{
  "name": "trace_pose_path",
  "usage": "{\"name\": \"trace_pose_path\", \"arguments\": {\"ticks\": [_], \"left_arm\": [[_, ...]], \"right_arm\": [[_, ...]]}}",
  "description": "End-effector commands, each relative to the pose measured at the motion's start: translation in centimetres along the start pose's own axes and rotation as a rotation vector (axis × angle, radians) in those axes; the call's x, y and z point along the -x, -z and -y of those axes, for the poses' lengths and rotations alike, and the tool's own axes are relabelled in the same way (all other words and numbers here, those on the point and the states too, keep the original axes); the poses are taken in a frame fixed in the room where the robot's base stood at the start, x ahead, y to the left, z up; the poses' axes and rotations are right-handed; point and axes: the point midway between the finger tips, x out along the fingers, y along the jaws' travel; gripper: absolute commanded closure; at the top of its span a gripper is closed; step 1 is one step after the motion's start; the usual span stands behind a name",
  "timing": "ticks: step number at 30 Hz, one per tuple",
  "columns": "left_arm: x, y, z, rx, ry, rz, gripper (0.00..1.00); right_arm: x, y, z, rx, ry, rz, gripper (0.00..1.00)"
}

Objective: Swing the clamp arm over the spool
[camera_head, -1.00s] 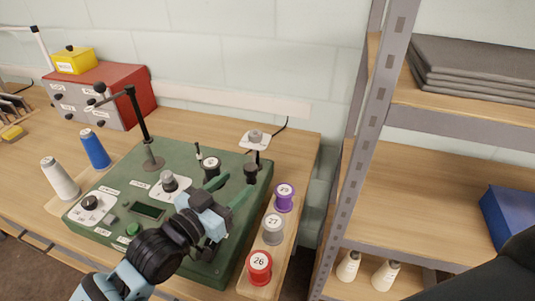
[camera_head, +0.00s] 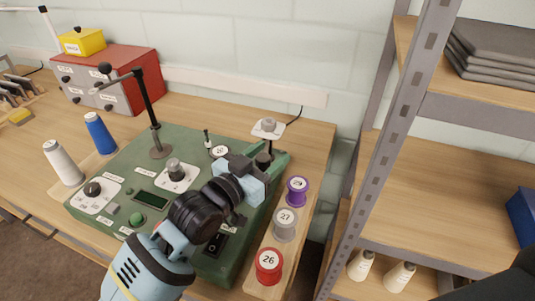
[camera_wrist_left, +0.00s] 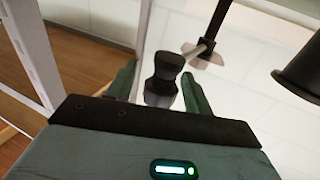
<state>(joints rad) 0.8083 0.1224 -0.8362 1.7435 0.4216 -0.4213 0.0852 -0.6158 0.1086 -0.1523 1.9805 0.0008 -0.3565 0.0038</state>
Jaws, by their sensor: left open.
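The green machine (camera_head: 185,150) carries a small spool (camera_head: 220,152) with a white labelled top, partly behind my left gripper. A black knob (camera_head: 263,160) stands to its right; I cannot tell for sure that it belongs to the clamp arm. My left gripper (camera_head: 263,167) is open at this knob. In the left wrist view the black knob (camera_wrist_left: 163,80) shows between the two green fingers (camera_wrist_left: 160,88), with no clear contact visible. A thin dark rod (camera_wrist_left: 208,42) rises behind it. My right gripper is out of view.
A tall black post (camera_head: 150,110) with a side arm rises from the machine's back left. Purple (camera_head: 298,190), grey (camera_head: 286,224) and red (camera_head: 268,265) spools stand on a wooden strip at right. A metal shelf (camera_head: 395,140) stands farther right. White and blue cones are at left.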

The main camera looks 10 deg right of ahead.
Motion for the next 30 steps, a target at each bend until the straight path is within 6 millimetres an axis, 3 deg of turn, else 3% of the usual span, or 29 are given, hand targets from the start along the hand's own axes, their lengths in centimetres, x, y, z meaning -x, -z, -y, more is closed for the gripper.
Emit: {"name": "trace_pose_path", "arguments": {"ticks": [11, 23, 30], "left_arm": [[-0.62, 0.19, 0.0, -0.002, 0.0, -0.001, 0.49], [-0.59, 0.14, 0.0, -0.001, 0.0, -0.001, 1.0], [-0.55, 0.11, 0.05, -0.001, -0.001, 0.0, 1.0]], "right_arm": [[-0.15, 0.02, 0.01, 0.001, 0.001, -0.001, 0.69], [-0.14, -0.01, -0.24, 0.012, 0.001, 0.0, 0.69], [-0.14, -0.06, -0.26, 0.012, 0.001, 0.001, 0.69]]}}
